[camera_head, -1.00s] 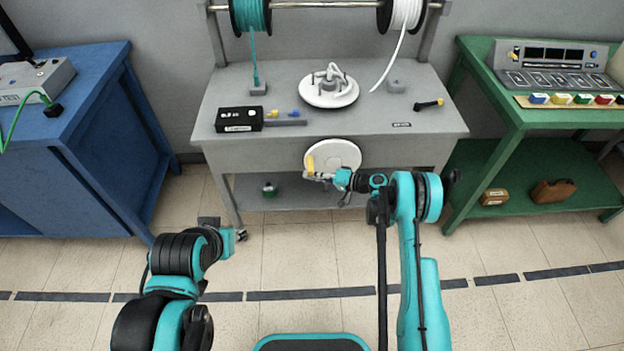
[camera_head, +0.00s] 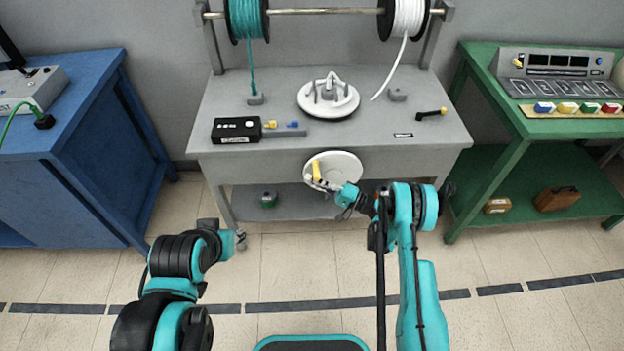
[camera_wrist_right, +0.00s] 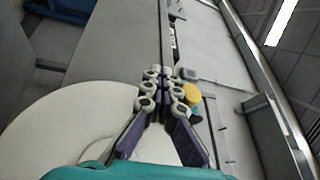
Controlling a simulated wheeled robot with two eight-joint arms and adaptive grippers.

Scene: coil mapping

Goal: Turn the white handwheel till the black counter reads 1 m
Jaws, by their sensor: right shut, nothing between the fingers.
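The white handwheel (camera_head: 345,165) is a disc on the front of the grey table, with a yellow handle (camera_head: 317,171) at its left part. My right gripper (camera_head: 327,184) is at the wheel's lower front, close to the handle. In the right wrist view its fingers (camera_wrist_right: 161,80) are together and empty, with the yellow handle (camera_wrist_right: 192,95) just beside them; contact is unclear. The handwheel (camera_wrist_right: 50,130) fills the lower left there. The black counter (camera_head: 237,130) lies on the table's left part; its digits are too small to read surely. My left gripper (camera_head: 236,240) hangs low, its jaws unclear.
A white coil former (camera_head: 328,98) sits on the grey table (camera_head: 370,133). Teal (camera_head: 246,18) and white (camera_head: 405,18) spools hang above. A blue bench (camera_head: 90,150) stands left and a green bench (camera_head: 500,160) right. Open floor lies in front.

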